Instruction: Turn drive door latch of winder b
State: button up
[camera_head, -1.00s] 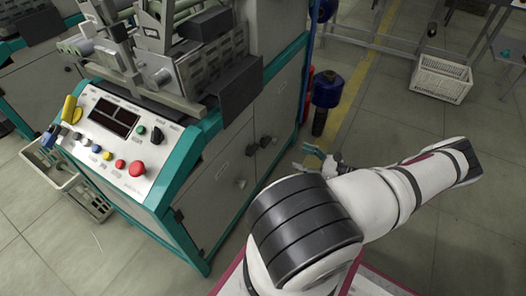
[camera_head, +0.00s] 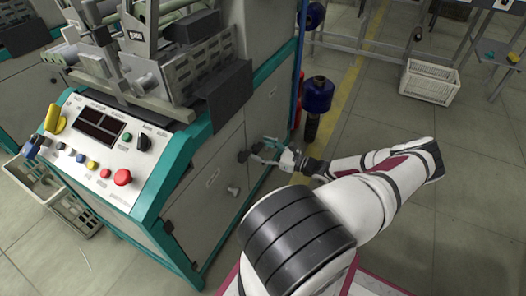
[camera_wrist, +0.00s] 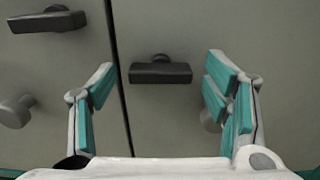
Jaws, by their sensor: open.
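My gripper (camera_head: 266,150) reaches the grey side doors of the winder (camera_head: 212,186) in the head view. In the wrist view my gripper (camera_wrist: 160,68) is open, with teal-padded fingers spread wide. A dark bar-shaped latch (camera_wrist: 160,70) lies flat across the door ahead, between the fingertips in the picture and apart from both. A second dark latch (camera_wrist: 47,20) sits on the neighbouring door, left of the dark seam; it also shows in the head view (camera_head: 243,156). Which one is the drive door latch I cannot tell. My fingers partly hide the nearer latch in the head view.
A round grey knob (camera_wrist: 15,110) is at the left door; another (camera_wrist: 209,121) is partly behind the right finger. The control panel (camera_head: 98,145) has buttons and a red stop. A blue-topped post (camera_head: 317,98) stands beside the winder. A white crate (camera_head: 430,81) lies farther off.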

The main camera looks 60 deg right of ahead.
jog(key=shift+w, duration=0.1)
jog(key=c, duration=1.2)
jog(key=shift+o, duration=0.2)
jog(key=shift+m, duration=0.4)
jog(key=m+p, duration=0.1)
jog(key=m, duration=0.1)
jog(key=shift+m, duration=0.4)
jog(key=m, duration=0.5)
jog(key=shift+d+m, duration=0.15)
jog(key=shift+m, duration=0.15)
jog(key=m, duration=0.4)
jog(key=shift+f, duration=0.1)
jog(key=m+b, duration=0.1)
jog(key=m, duration=0.3)
jog(key=shift+d+m, duration=0.1)
jog(key=shift+m, duration=0.2)
jog(key=shift+f+m, duration=0.1)
jog(key=shift+m, duration=0.2)
